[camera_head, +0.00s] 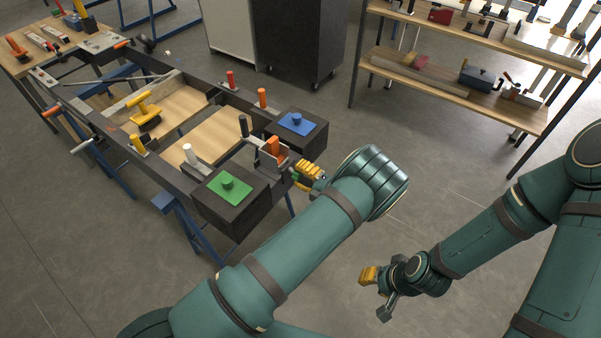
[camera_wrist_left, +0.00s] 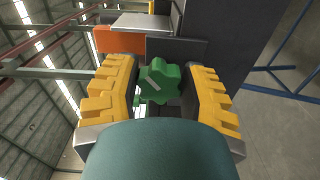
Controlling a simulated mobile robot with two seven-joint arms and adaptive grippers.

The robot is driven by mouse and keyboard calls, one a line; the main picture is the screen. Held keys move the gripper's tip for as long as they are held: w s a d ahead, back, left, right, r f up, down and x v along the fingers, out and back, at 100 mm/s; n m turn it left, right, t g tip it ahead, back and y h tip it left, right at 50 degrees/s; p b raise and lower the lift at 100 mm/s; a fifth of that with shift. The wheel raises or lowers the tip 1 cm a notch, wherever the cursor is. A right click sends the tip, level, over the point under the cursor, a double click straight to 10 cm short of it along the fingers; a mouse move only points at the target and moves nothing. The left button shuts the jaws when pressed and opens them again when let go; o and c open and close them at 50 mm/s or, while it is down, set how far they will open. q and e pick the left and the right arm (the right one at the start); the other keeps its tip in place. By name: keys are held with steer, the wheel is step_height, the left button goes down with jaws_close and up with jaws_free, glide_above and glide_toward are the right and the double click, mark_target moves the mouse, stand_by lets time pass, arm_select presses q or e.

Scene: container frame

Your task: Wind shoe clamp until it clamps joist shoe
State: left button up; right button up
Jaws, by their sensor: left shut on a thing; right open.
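A green star-shaped knob (camera_wrist_left: 160,82) sits between the yellow fingers of my left gripper (camera_wrist_left: 165,95), which is shut on it. In the head view my left gripper (camera_head: 309,174) is at the near end of the dark frame, beside a grey metal bracket (camera_head: 266,161) with an orange block (camera_head: 272,146). The bracket looks like the joist shoe. I cannot tell whether the clamp touches it. In the left wrist view a pale metal plate (camera_wrist_left: 145,22) and an orange part (camera_wrist_left: 118,41) lie beyond the knob. My right gripper (camera_head: 374,290) is open and empty over the floor.
The dark frame (camera_head: 180,182) holds wooden boards and several coloured handles. Dark blocks with a green pad (camera_head: 230,188) and a blue pad (camera_head: 297,123) flank the bracket. A shelf (camera_head: 455,85) stands at the back right. The floor around my right gripper is clear.

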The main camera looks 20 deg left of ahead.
arm_select(q)
steer(key=shift+m, duration=0.8)
steer(key=o, duration=1.2)
steer(key=v, duration=1.2)
